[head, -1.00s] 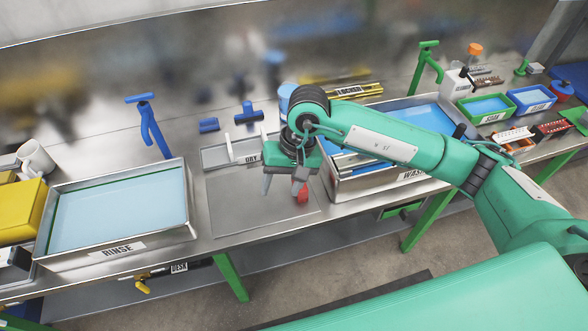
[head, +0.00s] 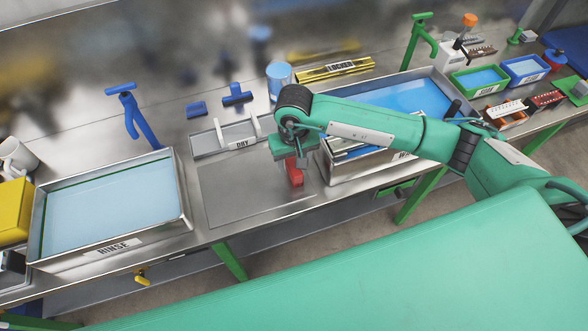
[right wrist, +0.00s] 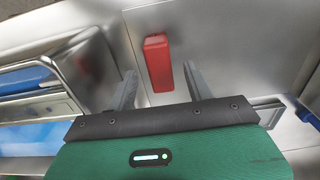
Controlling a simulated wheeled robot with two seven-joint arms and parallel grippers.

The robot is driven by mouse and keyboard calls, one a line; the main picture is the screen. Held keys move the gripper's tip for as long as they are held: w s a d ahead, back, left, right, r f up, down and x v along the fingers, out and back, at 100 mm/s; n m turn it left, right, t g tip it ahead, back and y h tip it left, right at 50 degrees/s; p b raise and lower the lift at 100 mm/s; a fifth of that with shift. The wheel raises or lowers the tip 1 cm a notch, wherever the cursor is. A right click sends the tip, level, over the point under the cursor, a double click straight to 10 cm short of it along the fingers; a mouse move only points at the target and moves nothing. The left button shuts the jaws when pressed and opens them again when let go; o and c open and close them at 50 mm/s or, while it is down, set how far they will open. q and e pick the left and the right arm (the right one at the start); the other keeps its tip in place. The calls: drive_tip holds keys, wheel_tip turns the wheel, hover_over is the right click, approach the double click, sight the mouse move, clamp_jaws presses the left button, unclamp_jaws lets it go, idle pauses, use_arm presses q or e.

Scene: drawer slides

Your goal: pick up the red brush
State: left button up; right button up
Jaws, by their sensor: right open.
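The red brush (head: 294,174) is on the bare steel worktop between the rinse basin and the wash basin. In the head view my right gripper hides part of it. The right wrist view shows it as a plain red block (right wrist: 158,62). My right gripper (head: 291,160) is open and empty, close to the brush. In the right wrist view its two fingers (right wrist: 160,72) stand apart, with the brush showing in the gap between them and past their tips. I cannot tell how high the fingers are above the worktop. My left gripper is not in view.
The rinse basin (head: 38,227) is on the left and the wash basin (head: 342,176) close on the right. The dry tray (head: 207,141) with pale upright pieces is just behind. A blue tap (head: 135,115) stands at the back left. The steel panel (head: 240,200) left of the brush is clear.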

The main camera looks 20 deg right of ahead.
sight(294, 170)
wheel_tip(294, 170, down, 4)
drive_tip(key=shift+s+f+p, duration=0.1)
drive_tip(key=shift+f+p, duration=0.05)
drive_tip(key=shift+p, duration=0.4)
drive_tip(key=shift+c, duration=1.1)
drive_tip(key=c, duration=0.7)
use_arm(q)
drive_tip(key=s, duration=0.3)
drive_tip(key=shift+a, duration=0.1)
use_arm(e)
drive_tip(key=shift+c, duration=0.8)
